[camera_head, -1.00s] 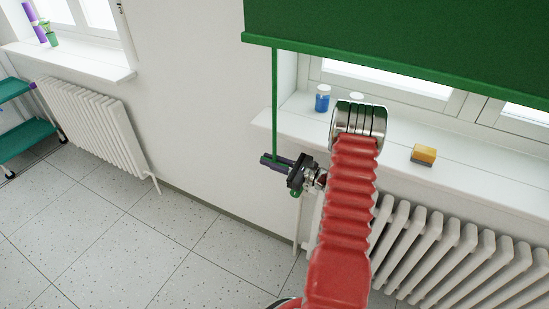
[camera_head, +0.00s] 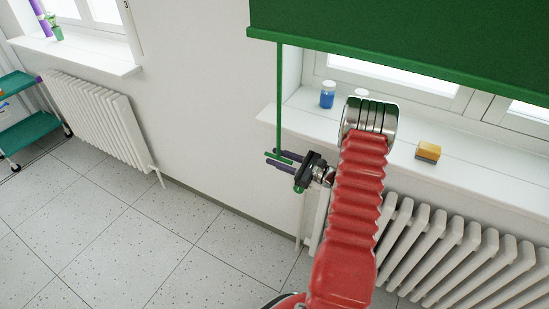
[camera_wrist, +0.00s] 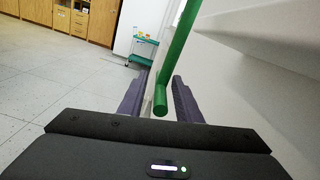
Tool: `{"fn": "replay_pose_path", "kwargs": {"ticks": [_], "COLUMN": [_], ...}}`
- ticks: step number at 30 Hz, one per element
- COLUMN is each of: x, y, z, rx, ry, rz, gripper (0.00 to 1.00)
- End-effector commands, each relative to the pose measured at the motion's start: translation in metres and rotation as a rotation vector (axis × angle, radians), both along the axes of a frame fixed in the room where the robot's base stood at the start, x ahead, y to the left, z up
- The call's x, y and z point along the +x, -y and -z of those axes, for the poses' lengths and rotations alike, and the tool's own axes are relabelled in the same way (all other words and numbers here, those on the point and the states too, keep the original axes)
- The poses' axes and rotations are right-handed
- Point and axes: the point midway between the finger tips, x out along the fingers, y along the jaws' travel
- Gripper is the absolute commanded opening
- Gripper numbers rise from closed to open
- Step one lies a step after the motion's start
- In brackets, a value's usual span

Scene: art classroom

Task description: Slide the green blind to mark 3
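The green blind (camera_head: 400,45) hangs partly lowered over the window at the upper right. Its lower bar is above the sill, and no number marks show. A thin green rod (camera_head: 279,100) hangs from the blind's left end; its lower part also shows in the wrist view (camera_wrist: 176,60). My gripper (camera_head: 270,159) is at the rod's lower end, its purple fingers pointing left. In the wrist view my gripper (camera_wrist: 161,76) is open, with fingers apart. The rod's round lower end lies between them in the picture, with a gap on the left; contact at the right finger is unclear.
A blue jar (camera_head: 327,94), a second jar (camera_head: 361,95) and a yellow-orange block (camera_head: 428,151) stand on the white sill (camera_head: 480,171). A white radiator (camera_head: 440,255) is below. Another radiator (camera_head: 95,120) and a green trolley (camera_head: 30,130) are left. Middle floor is clear.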

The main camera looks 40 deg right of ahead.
Motion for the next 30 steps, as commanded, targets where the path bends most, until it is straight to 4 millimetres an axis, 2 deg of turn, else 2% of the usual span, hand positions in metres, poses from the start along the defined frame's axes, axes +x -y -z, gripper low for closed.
{"fn": "replay_pose_path", "kwargs": {"ticks": [18, 24, 30], "x": [-0.094, -0.11, -0.113], "y": [0.043, 0.049, 0.05], "z": [0.001, 0.001, 0.001], "rx": [0.002, 0.002, 0.002], "ry": [-0.001, -0.001, 0.0], "rz": [0.003, 0.0, -0.001], "gripper": [0.31, 0.31, 0.31]}}
